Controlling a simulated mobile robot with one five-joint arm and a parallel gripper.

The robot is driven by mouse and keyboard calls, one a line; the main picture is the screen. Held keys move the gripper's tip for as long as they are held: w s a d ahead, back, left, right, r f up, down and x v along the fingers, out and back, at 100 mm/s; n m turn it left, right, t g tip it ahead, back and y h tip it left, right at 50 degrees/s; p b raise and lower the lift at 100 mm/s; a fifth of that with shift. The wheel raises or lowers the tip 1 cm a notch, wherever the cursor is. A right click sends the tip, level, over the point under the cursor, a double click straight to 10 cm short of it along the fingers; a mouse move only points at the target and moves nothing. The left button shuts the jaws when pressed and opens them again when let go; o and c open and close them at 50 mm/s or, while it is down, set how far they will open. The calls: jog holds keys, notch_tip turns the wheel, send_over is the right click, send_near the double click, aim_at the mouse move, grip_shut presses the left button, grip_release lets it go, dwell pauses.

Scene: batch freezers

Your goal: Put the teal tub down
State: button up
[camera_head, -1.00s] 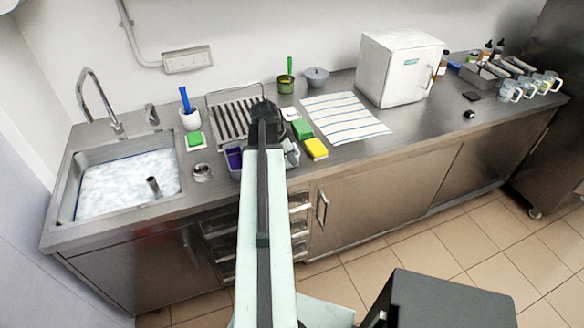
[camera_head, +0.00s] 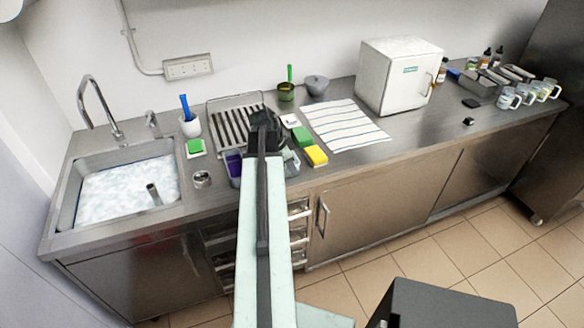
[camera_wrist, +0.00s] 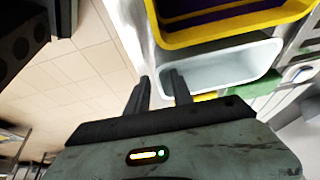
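The teal tub (camera_wrist: 222,69) is a pale, open, empty-looking container in the wrist view. My gripper (camera_wrist: 160,80) has one finger outside the tub's near wall and the other inside it, with the wall pinched between them. In the head view a small part of the tub (camera_head: 291,163) shows right of my arm, at the front of the counter; my gripper (camera_head: 264,122) and arm hide the rest. Whether its base touches the counter is hidden.
A purple tub (camera_head: 234,164) stands left of my arm; in the wrist view a yellow-rimmed tub (camera_wrist: 220,34) lies beside the teal one. Green (camera_head: 302,136) and yellow (camera_head: 316,155) sponges are close on the right. A drying rack (camera_head: 224,126) is behind. The striped towel (camera_head: 345,124) is bare.

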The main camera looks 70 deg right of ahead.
jog(key=p+v, duration=0.9)
jog(key=v, duration=0.2)
jog(key=shift+r+p, duration=0.25)
jog(key=shift+p, duration=0.1)
jog(key=w+a+n, duration=0.1)
jog(key=w+a, duration=0.1)
jog(key=w, duration=0.2)
jog(key=w+a+n+t, duration=0.1)
jog(key=w+a+n, duration=0.1)
jog(key=w+a, duration=0.1)
jog(key=w+a+n, duration=0.2)
jog(key=w+a, duration=0.1)
jog(key=w, duration=0.2)
jog(key=shift+w+f, duration=0.15)
jog(key=shift+f, duration=0.2)
jog(key=w+a+n+t+y, duration=0.1)
jog(key=w+a+n, duration=0.7)
jog(key=a, duration=0.6)
jog(key=w+a+n+t+y, duration=0.1)
jog(key=w+a+n, duration=0.5)
jog(key=w+a, duration=0.65)
jog(key=a+f+n+y, duration=0.1)
jog(key=a+n, duration=0.8)
jog(key=a, duration=1.5)
jog(key=shift+a, duration=0.15)
